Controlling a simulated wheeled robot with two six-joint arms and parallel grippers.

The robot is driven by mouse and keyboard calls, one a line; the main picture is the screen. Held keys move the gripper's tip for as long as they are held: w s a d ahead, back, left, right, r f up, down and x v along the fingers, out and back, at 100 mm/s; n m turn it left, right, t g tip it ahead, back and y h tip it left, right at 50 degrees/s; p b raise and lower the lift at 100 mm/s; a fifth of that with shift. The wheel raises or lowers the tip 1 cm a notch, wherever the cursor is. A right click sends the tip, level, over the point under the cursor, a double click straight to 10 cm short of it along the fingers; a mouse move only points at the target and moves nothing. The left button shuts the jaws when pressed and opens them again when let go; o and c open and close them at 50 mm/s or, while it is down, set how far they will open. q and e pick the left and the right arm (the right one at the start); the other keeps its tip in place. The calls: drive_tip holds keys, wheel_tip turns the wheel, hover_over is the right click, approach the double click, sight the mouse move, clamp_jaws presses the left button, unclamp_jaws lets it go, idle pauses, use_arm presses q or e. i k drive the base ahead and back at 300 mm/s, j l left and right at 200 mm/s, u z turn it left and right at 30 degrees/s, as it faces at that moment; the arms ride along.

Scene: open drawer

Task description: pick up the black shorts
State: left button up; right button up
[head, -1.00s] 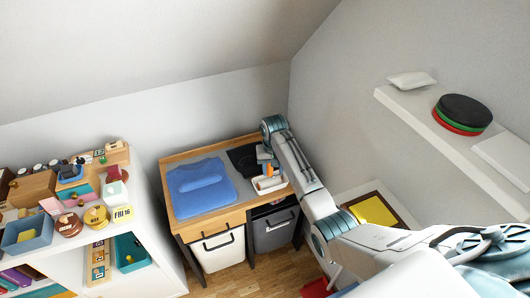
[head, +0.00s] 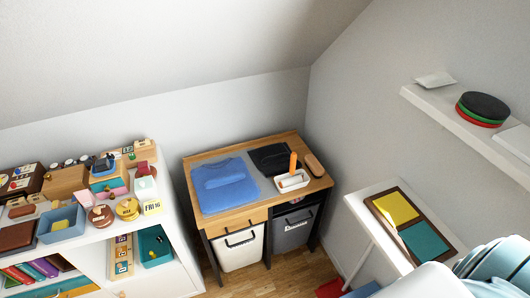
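The black shorts (head: 270,158) lie folded at the back right of the wooden-topped cabinet (head: 248,216), beside a folded blue garment (head: 222,184) on a grey mat. Neither of my grippers is in view. Only a pale part of my own body shows at the bottom right.
A brown oblong object (head: 314,164) lies at the cabinet's right end. Two bins, white (head: 240,250) and dark grey (head: 291,230), sit below. A crowded white shelf (head: 95,236) stands left; a white table (head: 362,207) with a yellow-and-teal tray stands right. A wall shelf is upper right.

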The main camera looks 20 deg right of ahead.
sight(273, 160)
drive_tip(key=i+j+z, duration=0.2)
drive_tip(key=i+z, duration=0.25)
drive_tip(key=i+j+z, duration=0.2)
drive_tip(key=z, duration=0.25)
